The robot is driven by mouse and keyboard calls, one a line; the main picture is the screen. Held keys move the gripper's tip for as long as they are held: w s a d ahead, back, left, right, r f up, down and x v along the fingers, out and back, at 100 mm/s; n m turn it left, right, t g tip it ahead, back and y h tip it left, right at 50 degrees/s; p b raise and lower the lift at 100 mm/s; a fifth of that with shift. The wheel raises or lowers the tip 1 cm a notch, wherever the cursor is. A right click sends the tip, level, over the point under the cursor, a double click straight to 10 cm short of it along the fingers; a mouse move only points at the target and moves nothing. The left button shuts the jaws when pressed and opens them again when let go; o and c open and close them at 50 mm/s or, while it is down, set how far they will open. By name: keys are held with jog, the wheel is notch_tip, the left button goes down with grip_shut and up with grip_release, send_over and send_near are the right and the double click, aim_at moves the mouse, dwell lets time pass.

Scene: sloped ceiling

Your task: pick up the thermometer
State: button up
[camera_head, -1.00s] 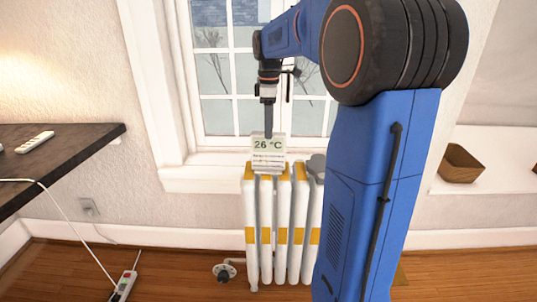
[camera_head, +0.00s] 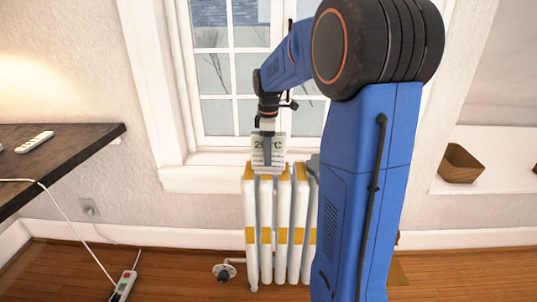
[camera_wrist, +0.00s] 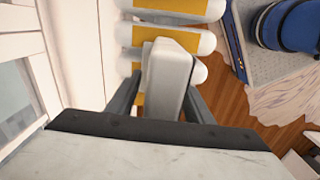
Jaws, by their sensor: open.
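The thermometer (camera_head: 279,155) is a pale upright block with a "26 °C" display. It stands on top of the white and yellow radiator (camera_head: 282,215), in front of the window. My gripper (camera_head: 267,160) is in front of the thermometer in the head view and covers part of its display. In the wrist view the thermometer (camera_wrist: 168,80) shows its light grey top between the two dark fingers of my gripper (camera_wrist: 160,98). The fingers are open and stand apart on either side of it. Whether either finger touches it cannot be told.
The window sill (camera_head: 215,172) is just behind the radiator. A dark table (camera_head: 70,155) with a power strip (camera_head: 35,141) is at the left. A wooden bowl (camera_head: 460,163) sits on a ledge at the right. A radiator valve (camera_head: 224,271) sticks out low on the left.

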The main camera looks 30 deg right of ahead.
grip_shut()
